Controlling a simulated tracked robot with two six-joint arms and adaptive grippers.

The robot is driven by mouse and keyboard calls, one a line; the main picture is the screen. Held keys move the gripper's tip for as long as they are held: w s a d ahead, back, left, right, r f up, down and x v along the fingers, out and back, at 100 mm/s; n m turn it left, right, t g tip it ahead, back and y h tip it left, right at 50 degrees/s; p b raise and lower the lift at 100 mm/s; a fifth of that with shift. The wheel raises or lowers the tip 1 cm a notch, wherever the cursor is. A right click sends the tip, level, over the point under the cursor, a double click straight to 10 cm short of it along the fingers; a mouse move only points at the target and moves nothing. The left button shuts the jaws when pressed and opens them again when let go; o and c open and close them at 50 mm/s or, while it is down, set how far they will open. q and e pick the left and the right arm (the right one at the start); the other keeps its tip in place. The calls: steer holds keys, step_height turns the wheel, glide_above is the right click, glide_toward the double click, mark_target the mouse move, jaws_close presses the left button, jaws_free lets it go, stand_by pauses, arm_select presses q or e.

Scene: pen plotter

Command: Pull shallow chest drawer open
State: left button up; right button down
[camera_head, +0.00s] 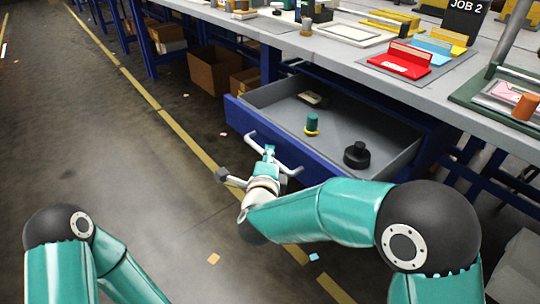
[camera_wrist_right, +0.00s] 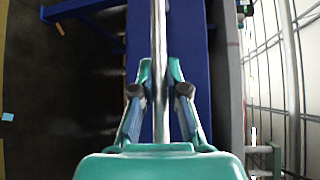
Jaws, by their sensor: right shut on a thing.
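The shallow chest drawer (camera_head: 240,114) has a blue front and a grey inside, and it stands pulled out from under the workbench. A pale bar handle (camera_head: 290,168) runs along its front. My right gripper (camera_head: 269,152) is at the middle of this handle and shut on it. In the right wrist view the handle (camera_wrist_right: 159,45) passes between the two fingers of the gripper (camera_wrist_right: 160,88), with the blue drawer front behind. Inside the drawer lie a teal and yellow piece (camera_head: 312,124), a black round piece (camera_head: 356,154) and a small dark-and-pale item (camera_head: 312,98). My left gripper is not in view.
The bench top (camera_head: 345,62) above carries a red tray (camera_head: 402,62), a white frame (camera_head: 345,34) and a JOB 2 sign (camera_head: 466,18). Cardboard boxes (camera_head: 208,70) sit under the bench. The floor left of the drawer, with a yellow line (camera_head: 150,97), is mostly clear.

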steer(key=shift+f, duration=0.3)
steer(key=c, duration=1.3)
jaws_free()
steer(key=shift+o, duration=0.6)
steer(key=shift+r, duration=0.15)
steer(key=shift+s, duration=0.15)
steer(key=s+a+r, duration=0.1)
steer(key=s, duration=1)
steer(key=shift+s+r, duration=0.25)
steer(key=shift+r, duration=0.05)
steer(key=shift+a, duration=0.1)
